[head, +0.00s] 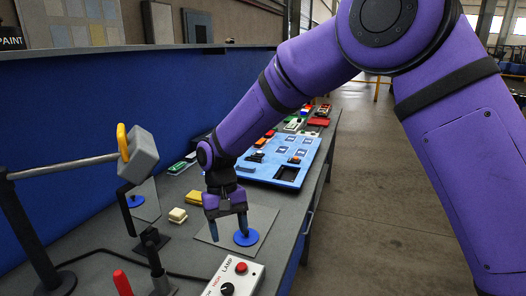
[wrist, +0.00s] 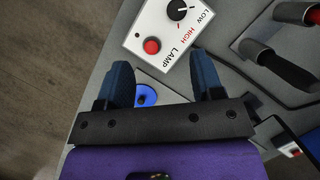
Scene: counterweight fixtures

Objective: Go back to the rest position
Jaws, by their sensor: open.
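My gripper (head: 228,222) points down over the grey bench, above a grey plate (head: 262,222) with a blue disc (head: 246,238) on it. The gripper is open, with nothing seen between its fingers. In the wrist view my gripper (wrist: 165,80) has its two blue fingertips well apart, and the blue disc (wrist: 146,95) shows between and beyond them. My purple arm reaches in from the upper right in the head view.
A lamp control box (head: 236,278) with a red button and black knob stands close in front. A grey block with a yellow ring (head: 143,155) hangs on a bar at left. A blue board (head: 285,160) lies behind. Open floor (head: 365,200) lies right of the bench.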

